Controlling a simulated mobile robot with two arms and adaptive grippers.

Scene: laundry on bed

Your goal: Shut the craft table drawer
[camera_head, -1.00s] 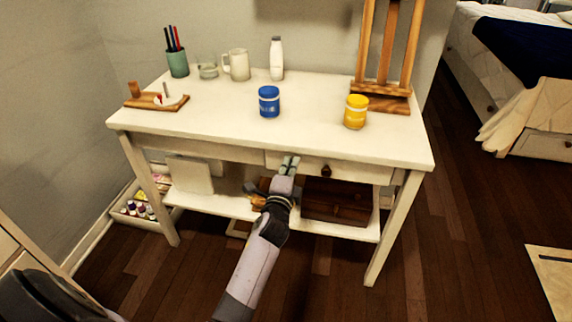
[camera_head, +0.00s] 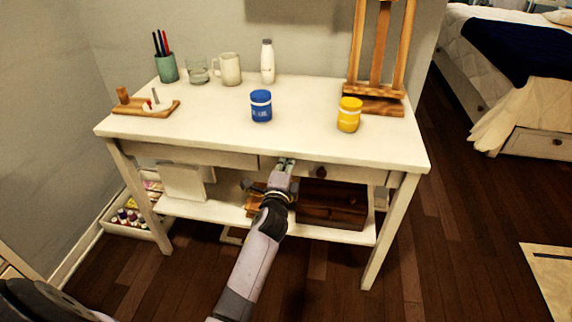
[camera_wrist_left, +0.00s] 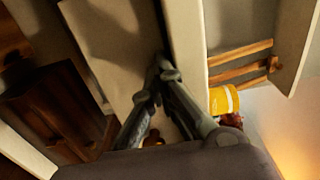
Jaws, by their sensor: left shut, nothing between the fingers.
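The white craft table (camera_head: 220,121) stands against the wall. Its right drawer front (camera_head: 352,175), with a dark round knob (camera_head: 320,171), sits just under the tabletop edge. Any remaining gap at the drawer is too small to judge in the head view. My left gripper (camera_head: 286,163) is shut and empty, its tips at the drawer front, left of the knob. In the left wrist view, the shut fingertips (camera_wrist_left: 162,68) lie at the pale drawer front (camera_wrist_left: 120,45), beside a dark gap along the tabletop edge (camera_wrist_left: 188,60). My right gripper is out of view.
On the tabletop are a blue jar (camera_head: 261,106), a yellow jar (camera_head: 349,115), a mug (camera_head: 228,69), a white bottle (camera_head: 267,62) and a wooden easel (camera_head: 376,103). A dark wooden box (camera_head: 332,204) sits on the lower shelf.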

